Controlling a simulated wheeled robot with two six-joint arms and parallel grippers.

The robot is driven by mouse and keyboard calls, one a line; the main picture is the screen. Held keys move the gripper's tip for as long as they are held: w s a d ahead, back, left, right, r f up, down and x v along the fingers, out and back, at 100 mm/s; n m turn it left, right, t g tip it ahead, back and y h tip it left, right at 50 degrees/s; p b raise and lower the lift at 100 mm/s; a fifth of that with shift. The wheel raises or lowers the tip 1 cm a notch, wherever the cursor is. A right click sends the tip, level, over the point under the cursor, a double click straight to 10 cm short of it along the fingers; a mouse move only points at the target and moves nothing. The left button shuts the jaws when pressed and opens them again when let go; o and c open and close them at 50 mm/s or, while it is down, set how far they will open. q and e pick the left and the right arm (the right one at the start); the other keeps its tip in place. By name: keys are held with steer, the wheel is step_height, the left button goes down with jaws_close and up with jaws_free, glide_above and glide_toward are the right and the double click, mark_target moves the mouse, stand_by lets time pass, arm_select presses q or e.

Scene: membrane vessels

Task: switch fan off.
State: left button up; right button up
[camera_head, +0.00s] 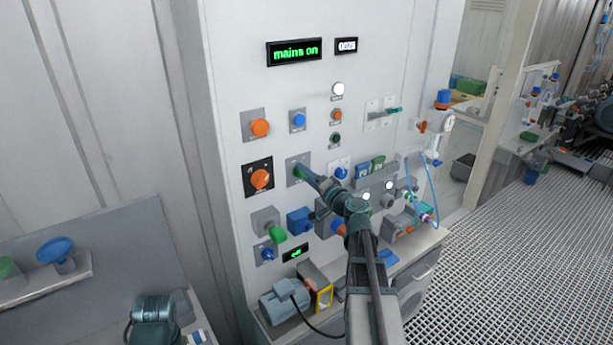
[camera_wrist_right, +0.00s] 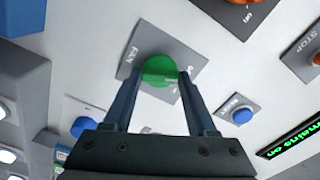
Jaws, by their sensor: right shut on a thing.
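The fan switch is a green knob (camera_wrist_right: 160,70) on a grey plate marked FAN (camera_wrist_right: 185,47). In the head view the plate (camera_head: 292,161) is on the white panel, in the row below the small blue button, and the knob is mostly covered by my gripper. My right gripper (camera_head: 304,174) reaches it from the lower right. In the wrist view its two fingers (camera_wrist_right: 158,88) stand on either side of the green knob, shut on it. The knob's exact turn is hard to read.
A "mains on" display (camera_head: 294,51) glows green at the top. An orange knob (camera_head: 261,179) is left of the fan plate, a blue button (camera_head: 298,120) above, blue box (camera_head: 299,220) below. A grey motor (camera_head: 283,301) stands on the ledge. Open grating floor lies right.

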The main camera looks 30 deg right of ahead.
steer(key=shift+n, duration=0.7)
steer(key=o, duration=1.4)
steer(key=shift+c, duration=0.2)
steer(key=s+d, duration=0.1)
steer(key=s, duration=1.2)
steer(key=shift+s, duration=0.4)
steer(key=w+a, duration=0.1)
steer(key=w, duration=1.3)
steer(key=shift+s, duration=0.2)
